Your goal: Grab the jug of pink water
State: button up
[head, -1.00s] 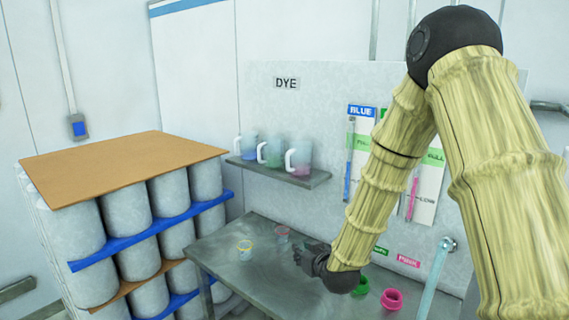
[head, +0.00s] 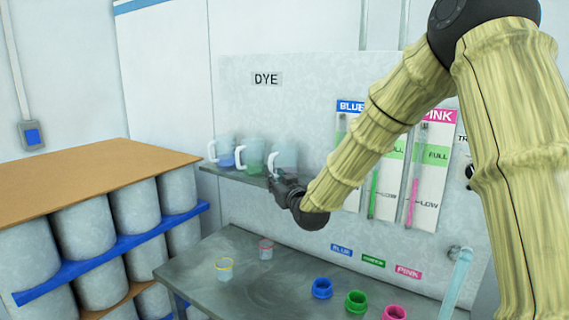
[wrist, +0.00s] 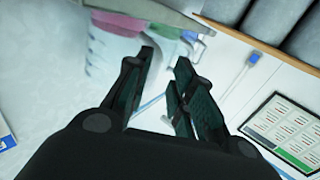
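Three clear jugs with white handles stand in a row on a wall shelf (head: 232,176): blue (head: 222,153) at left, green (head: 250,155) in the middle, and the pink-water jug (head: 284,155) at right. My gripper (head: 284,186) is at the shelf's right end, in front of the pink jug's lower part and hiding its water. In the wrist view, my gripper (wrist: 162,62) is open with nothing between the fingers. The pink jug (wrist: 118,22) shows beyond the fingers at upper left, with green and blue beside it. Contact cannot be told.
Below the shelf is a grey table (head: 225,285) with two small cups, one yellow-rimmed (head: 224,269) and one red-rimmed (head: 265,248). Blue, green and pink open necks (head: 322,288) line its right side. A rack of grey drums (head: 80,232) stands at left. Level tubes (head: 412,175) hang at right.

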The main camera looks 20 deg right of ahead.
aim_at(272, 172)
jog(key=w+p, duration=0.2)
jog(key=w, duration=0.3)
jog(key=shift+r+p, duration=0.4)
jog(key=shift+w, duration=0.4)
jog(key=shift+f, duration=0.1)
grip_shut()
